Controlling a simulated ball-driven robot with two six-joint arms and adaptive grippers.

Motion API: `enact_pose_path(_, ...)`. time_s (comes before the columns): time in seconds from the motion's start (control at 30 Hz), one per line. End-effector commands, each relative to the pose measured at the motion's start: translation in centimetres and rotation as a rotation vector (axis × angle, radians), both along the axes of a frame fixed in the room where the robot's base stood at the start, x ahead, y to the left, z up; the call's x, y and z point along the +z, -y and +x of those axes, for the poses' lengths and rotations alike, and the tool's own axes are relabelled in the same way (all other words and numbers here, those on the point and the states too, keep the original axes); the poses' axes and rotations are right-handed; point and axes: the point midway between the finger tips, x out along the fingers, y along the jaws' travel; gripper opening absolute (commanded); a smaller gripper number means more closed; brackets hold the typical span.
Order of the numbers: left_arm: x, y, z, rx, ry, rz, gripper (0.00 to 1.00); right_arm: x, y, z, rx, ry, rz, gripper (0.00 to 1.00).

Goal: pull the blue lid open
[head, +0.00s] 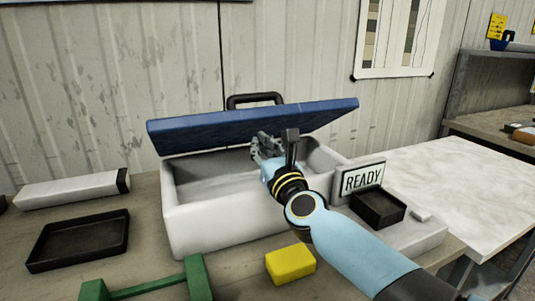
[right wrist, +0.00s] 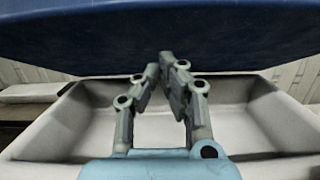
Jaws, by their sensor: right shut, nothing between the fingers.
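The blue lid (head: 250,124) is tilted partly open above the white box (head: 215,230), with a gap along the front. A black handle (head: 254,98) shows above its far edge. My right gripper (head: 262,145) reaches over the box's front wall and sits under the lid. In the right wrist view the fingertips (right wrist: 165,68) are together under the lid's blue underside (right wrist: 160,35), with nothing between them. I cannot tell whether they touch the lid. The box interior (right wrist: 245,125) looks empty where it shows. My left gripper is not in view.
A "READY" sign (head: 362,180) and a small black tray (head: 378,208) stand right of the box. A yellow block (head: 290,264) and a green frame (head: 145,288) lie in front. A flat black tray (head: 80,240) and a long pale box (head: 70,191) lie left.

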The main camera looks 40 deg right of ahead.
Motion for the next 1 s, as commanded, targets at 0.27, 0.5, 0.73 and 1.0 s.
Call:
enact_pose_path(0.27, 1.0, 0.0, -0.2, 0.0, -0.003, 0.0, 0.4, 1.1, 0.2, 0.7, 0.0, -0.002, 0.0, 0.0)
enact_pose_path(0.5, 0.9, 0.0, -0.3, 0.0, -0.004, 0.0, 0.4, 1.0, 0.2, 0.7, 0.0, -0.002, 0.0, 0.0)
enact_pose_path(0.73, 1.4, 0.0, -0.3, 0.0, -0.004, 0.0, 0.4, 1.7, 0.2, 1.0, 0.0, -0.001, 0.0, 0.0)
enact_pose_path(1.0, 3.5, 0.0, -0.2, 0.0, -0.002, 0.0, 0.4, 4.8, 0.6, 2.5, -0.001, 0.002, 0.0, 0.0)
